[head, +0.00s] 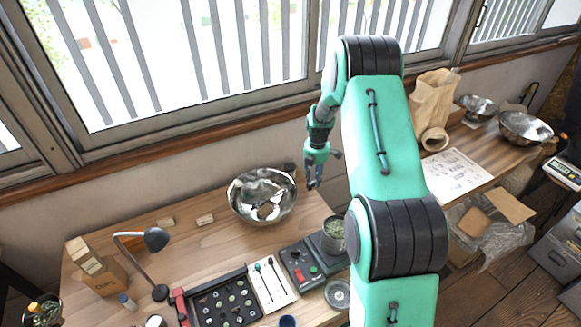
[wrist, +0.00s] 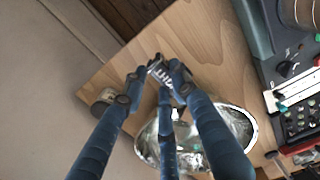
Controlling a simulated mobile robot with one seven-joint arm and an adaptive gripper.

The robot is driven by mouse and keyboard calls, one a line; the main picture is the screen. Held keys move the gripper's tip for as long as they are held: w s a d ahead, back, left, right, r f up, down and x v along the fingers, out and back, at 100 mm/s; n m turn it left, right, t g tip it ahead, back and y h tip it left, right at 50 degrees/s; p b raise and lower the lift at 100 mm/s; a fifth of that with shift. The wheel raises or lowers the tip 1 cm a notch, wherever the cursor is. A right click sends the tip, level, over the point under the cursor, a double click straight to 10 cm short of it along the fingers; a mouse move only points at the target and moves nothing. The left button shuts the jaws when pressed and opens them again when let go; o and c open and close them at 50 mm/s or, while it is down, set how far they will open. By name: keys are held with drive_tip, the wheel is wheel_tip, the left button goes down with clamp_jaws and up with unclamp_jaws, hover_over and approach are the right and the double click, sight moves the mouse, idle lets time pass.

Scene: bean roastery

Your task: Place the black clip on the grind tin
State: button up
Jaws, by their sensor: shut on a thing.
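My gripper (head: 315,183) hangs above the table, just right of the steel bowl, in the head view. In the wrist view its fingers (wrist: 158,80) close on a small dark-and-pale piece (wrist: 159,70), which I take to be the black clip; its shape is mostly hidden by the fingertips. A metal tin (head: 333,238) with green contents stands on a dark device at the table's right side. It is partly cut off in the wrist view (wrist: 302,12). I cannot tell for certain that this is the grind tin. The gripper is apart from it, to its upper left.
A shiny steel bowl (head: 262,208) stands at the back of the table. A desk lamp (head: 155,240), a black tray (head: 222,304) of small pieces, a white tool tray (head: 271,284) and a dark control panel (head: 303,266) fill the front.

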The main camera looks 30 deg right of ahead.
drive_tip(key=w+r+p, duration=0.2)
drive_tip(key=w, duration=0.8)
drive_tip(key=w+a+r+m+p, duration=0.1)
drive_tip(key=w+r+p, duration=0.1)
drive_tip(key=w, duration=0.8)
drive_tip(key=shift+w+r, duration=0.3)
drive_tip(key=shift+r, duration=0.5)
drive_tip(key=shift+f, duration=0.1)
hover_over(291, 165)
drive_tip(key=shift+f, duration=3.05)
drive_tip(key=shift+f, duration=1.85)
drive_tip(key=shift+f, duration=0.1)
